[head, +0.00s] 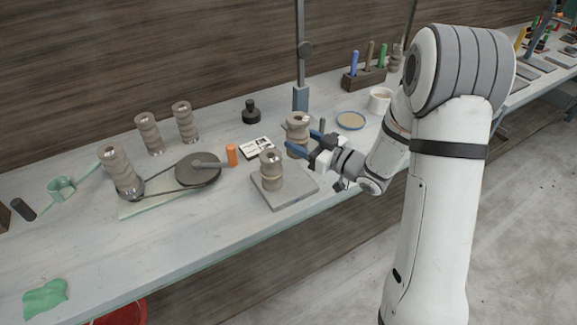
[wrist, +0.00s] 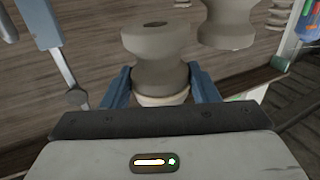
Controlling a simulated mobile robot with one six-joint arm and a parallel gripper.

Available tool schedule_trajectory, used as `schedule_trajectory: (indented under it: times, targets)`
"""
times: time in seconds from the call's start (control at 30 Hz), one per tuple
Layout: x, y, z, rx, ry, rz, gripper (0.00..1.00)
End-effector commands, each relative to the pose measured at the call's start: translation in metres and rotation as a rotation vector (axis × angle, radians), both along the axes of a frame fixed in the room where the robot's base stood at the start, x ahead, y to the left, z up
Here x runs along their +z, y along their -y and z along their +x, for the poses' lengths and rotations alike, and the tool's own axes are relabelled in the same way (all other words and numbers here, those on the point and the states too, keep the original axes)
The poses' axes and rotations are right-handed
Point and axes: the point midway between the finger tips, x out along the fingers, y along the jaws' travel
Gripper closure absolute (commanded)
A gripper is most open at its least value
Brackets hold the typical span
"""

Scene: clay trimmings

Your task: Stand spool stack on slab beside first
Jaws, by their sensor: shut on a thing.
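My gripper (head: 304,142) has its blue fingers closed around a beige-brown spool stack (head: 298,122), which is upright. The held stack also shows between the fingers in the wrist view (wrist: 158,50). The grey square slab (head: 291,194) lies near the bench's front edge. One spool stack (head: 271,170) stands upright on it. The held stack appears behind and to the right of that stack, apart from it in the picture. I cannot tell whether its base is in the air or touching a surface. Part of another spool shape (wrist: 230,22) shows at the upper right in the wrist view.
Several spool stacks (head: 149,134) stand at the left, near a belt-driven wheel (head: 198,169). An orange cylinder (head: 232,155), a white card (head: 257,148) and a black knob-topped object (head: 251,112) are nearby. A metal post (head: 300,98) and blue-rimmed dish (head: 351,121) stand behind.

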Motion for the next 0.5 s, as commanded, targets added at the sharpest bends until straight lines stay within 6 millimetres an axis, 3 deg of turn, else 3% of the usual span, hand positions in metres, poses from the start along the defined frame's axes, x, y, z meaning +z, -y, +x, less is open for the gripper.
schedule_trajectory:
  times: [0.1,0.5]
  targets:
    - [-0.022,-0.005,-0.001,0.009,-0.005,0.002,0.76]
    - [-0.063,-0.013,-0.004,0.024,-0.005,0.002,0.76]
